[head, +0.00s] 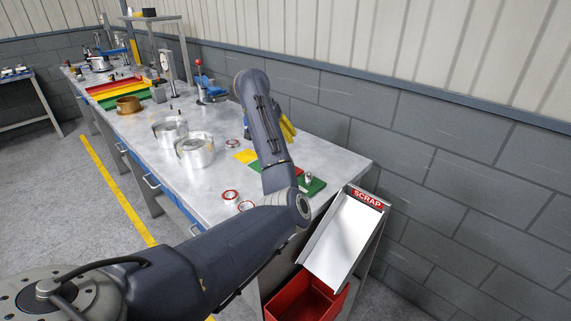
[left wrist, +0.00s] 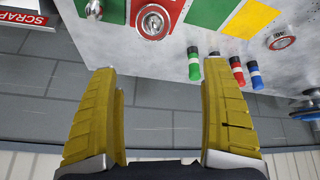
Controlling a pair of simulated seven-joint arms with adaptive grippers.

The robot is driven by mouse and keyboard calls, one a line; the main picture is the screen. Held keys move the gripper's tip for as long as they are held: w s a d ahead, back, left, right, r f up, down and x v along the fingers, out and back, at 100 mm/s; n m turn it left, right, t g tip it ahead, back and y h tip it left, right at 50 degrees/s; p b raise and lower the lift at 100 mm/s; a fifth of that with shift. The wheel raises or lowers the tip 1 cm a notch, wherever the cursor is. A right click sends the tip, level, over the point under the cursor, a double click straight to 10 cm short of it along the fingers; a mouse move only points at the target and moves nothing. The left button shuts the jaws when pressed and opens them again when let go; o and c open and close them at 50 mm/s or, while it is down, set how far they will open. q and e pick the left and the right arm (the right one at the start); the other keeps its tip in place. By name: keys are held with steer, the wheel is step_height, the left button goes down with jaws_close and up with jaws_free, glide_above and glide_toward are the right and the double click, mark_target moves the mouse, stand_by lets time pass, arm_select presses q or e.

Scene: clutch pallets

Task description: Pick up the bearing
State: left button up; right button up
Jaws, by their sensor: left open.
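Two round silver parts with red rims, which look like bearings, lie near the bench's front edge in the head view: one ring (head: 231,196) and a second ring (head: 246,206) partly behind my arm. In the left wrist view a round silver part (left wrist: 152,20) sits on a red patch at the top, beyond the fingertips and left of centre. Another ring-shaped part (left wrist: 282,40) lies at the upper right. My left gripper (left wrist: 160,75) is open with nothing between its yellow fingers. In the head view it (head: 287,130) is over the bench's wall side, partly hidden by my arm. My right gripper is not in view.
Two silver housings (head: 194,150) are on the bench (head: 335,161). A scrap chute (head: 345,235) and red bin (head: 300,300) adjoin its near end. A block wall runs behind.

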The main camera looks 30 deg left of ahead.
arm_select(q)
steer(key=s+d+r+m+g+y, duration=0.1)
steer(key=s+d+r, duration=0.1)
steer(key=s+d, duration=0.1)
steer(key=shift+a+x, duration=0.2)
steer(key=shift+x, duration=8.35)
steer(key=shift+w, duration=0.1)
steer(key=shift+c, duration=0.4)
steer(key=shift+r, duration=0.1)
steer(key=c, duration=1.6)
